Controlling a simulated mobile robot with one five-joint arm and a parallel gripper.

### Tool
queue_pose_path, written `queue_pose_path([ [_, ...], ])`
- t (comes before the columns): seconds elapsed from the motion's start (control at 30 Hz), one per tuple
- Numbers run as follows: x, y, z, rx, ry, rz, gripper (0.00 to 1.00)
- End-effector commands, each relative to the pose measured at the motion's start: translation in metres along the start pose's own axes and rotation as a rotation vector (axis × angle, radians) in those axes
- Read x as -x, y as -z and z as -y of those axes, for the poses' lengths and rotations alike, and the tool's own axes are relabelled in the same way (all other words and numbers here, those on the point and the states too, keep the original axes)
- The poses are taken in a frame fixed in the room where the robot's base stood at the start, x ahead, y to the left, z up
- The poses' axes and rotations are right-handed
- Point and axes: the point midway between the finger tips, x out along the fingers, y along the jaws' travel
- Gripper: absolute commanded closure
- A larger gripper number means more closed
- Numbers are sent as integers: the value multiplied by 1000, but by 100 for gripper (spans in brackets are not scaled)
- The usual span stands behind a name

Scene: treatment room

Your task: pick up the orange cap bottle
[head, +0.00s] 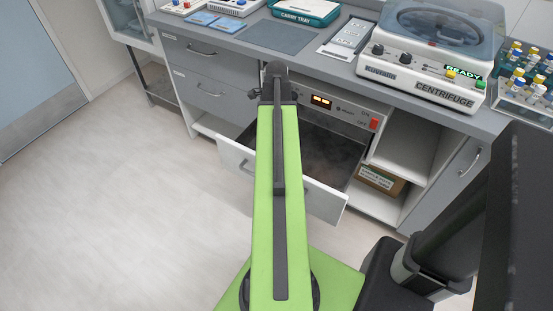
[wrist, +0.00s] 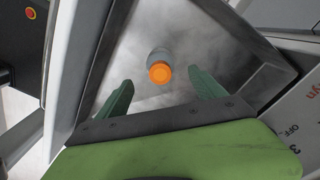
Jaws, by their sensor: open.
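The orange cap bottle (wrist: 160,68) shows in the wrist view, with a round orange cap and a grey body seen from above. It stands in the open drawer (wrist: 185,22) on its grey floor. My gripper (wrist: 160,86) is open, its two green fingers apart on either side below the bottle in the picture and not touching it. In the head view the drawer (head: 322,150) is pulled out under the counter, and my arm hides part of it. The bottle and my gripper's fingers cannot be seen there.
Drawer walls stand close around my gripper. The counter above holds a centrifuge (head: 435,45), a rack of capped tubes (head: 525,85), a grey mat (head: 277,37) and a carry tray (head: 305,10). A cardboard box (head: 380,180) sits on a right-hand shelf. The floor (head: 110,200) at left is clear.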

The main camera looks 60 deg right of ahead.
Motion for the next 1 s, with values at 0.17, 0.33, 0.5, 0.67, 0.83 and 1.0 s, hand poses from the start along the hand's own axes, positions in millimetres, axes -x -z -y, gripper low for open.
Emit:
queue_pose_path([
  [0.17, -44, 0, 0, 0, 0, 0, 21],
  [0.33, -45, 0, 0, 0, 0, 0, 21],
  [0.5, -57, 2, 0, 0, 0, 0, 21],
  [0.67, -87, 4, 0, -1, 0, 0, 21],
  [0.83, -99, 4, 0, -1, 0, 0, 21],
  [1.0, -95, 4, 0, -1, 0, 0, 21],
])
